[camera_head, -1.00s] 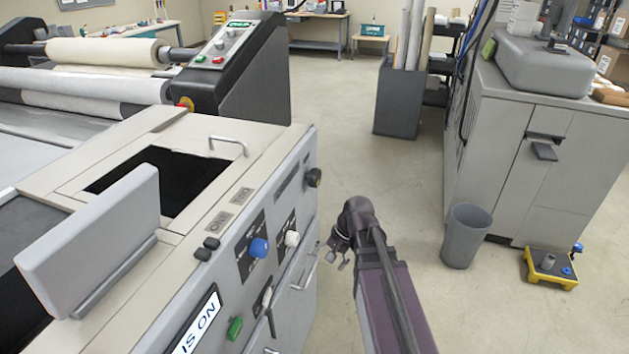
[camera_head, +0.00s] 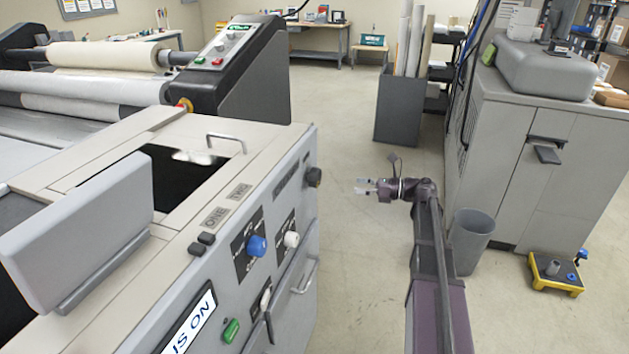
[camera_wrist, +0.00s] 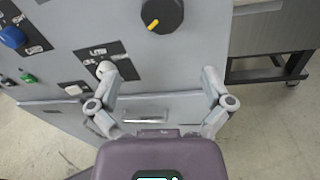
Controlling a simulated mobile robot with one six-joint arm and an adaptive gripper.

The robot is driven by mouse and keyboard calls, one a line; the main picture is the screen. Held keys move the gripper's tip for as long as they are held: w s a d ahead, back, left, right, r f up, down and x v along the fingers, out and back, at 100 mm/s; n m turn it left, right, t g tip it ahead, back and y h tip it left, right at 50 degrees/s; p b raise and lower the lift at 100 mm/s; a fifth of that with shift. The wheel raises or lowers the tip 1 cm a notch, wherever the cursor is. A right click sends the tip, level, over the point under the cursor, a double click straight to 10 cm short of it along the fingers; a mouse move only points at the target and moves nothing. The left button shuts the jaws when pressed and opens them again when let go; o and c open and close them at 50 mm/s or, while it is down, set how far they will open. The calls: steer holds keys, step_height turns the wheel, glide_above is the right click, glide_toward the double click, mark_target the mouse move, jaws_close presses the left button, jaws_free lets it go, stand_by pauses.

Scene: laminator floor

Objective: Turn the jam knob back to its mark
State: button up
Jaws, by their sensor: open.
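The front panel of the machine carries a black knob (camera_head: 314,177), a white knob (camera_head: 291,239) and a blue knob (camera_head: 256,246). I cannot read which one is labelled jam. The wrist view shows the black knob (camera_wrist: 165,12) close up, cut by the top edge, with a yellow pointer aimed down and left. The white knob (camera_wrist: 106,69) is partly hidden by a finger, and the blue knob (camera_wrist: 12,37) is at the left edge. My gripper (camera_head: 359,186) is open and empty, apart from the panel, pointing toward it. Its fingers (camera_wrist: 160,78) frame bare panel below the black knob.
A green switch (camera_head: 230,331) and a drawer handle (camera_head: 305,277) sit lower on the panel. A grey bin (camera_head: 470,240), a grey cabinet (camera_head: 535,160) and a yellow floor box (camera_head: 555,275) stand to the right.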

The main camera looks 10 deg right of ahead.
mark_target(320, 177)
steer(key=shift+w+d+r+m, duration=0.2)
steer(key=shift+d+r+m, duration=0.15)
steer(key=shift+d+m, duration=0.1)
steer(key=shift+a, duration=0.1)
steer(key=shift+r+x, duration=0.15)
steer(key=shift+x, duration=3.25)
steer(key=shift+r+x, duration=0.1)
steer(key=shift+x, duration=3.3)
steer(key=c, duration=0.9)
